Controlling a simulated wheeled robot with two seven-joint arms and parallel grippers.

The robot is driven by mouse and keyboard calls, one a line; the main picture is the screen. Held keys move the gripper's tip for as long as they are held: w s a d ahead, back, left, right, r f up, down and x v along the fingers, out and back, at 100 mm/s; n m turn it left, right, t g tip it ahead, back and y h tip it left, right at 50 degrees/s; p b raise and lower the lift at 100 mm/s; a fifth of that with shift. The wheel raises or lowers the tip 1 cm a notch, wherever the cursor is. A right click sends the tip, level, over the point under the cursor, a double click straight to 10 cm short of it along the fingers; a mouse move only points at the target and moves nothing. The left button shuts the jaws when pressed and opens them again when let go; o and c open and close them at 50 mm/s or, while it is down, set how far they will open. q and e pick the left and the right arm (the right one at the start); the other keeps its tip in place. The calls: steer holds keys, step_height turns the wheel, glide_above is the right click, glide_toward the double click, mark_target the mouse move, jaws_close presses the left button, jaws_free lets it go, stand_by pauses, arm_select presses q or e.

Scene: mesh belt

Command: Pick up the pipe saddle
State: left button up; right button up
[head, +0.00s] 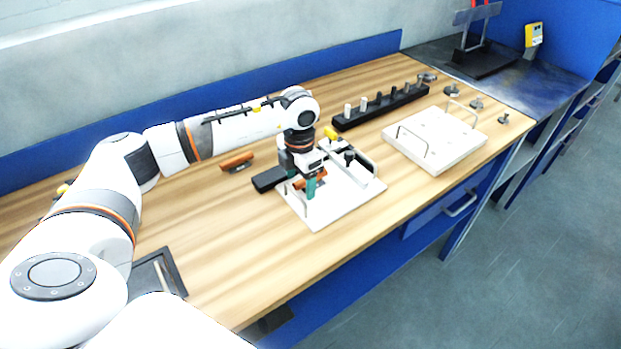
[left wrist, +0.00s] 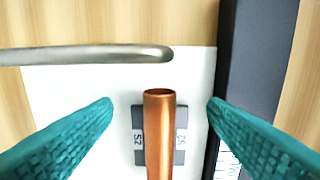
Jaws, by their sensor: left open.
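My left gripper (head: 312,189) has teal fingertips and is over the white fixture plate (head: 340,207) on the wooden bench. In the left wrist view its teal fingers (left wrist: 160,108) are apart, one on each side of a copper pipe (left wrist: 159,135), with visible gaps. The pipe's end faces up the picture. A small grey block with markings (left wrist: 181,150) shows behind the pipe, on the white plate; it may be the pipe saddle, but I cannot tell surely. The pipe partly covers it. The right gripper is not in view.
A metal rod handle (left wrist: 90,54) and a dark bar (left wrist: 255,70) lie close to the fingers. A yellow-handled clamp (head: 331,134) stands behind the gripper. A black peg rack (head: 382,107) and a white tray with handles (head: 435,140) stand to the right.

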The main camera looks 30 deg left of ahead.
mark_target(301, 181)
arm_select(q)
steer(key=c, duration=1.3)
step_height(301, 181, up, 10)
steer(key=shift+r+b, duration=0.1)
steer(key=shift+b, duration=0.85)
steer(key=shift+f+b, duration=3.35)
steer(key=shift+f, duration=1.65)
steer(key=shift+w+d, duration=0.3)
steer(key=shift+w, duration=0.35)
steer(key=shift+w+d, duration=0.25)
steer(key=shift+w, duration=0.4)
steer(key=shift+w+d, duration=0.3)
steer(key=shift+w, duration=0.35)
steer(key=o, duration=1.3)
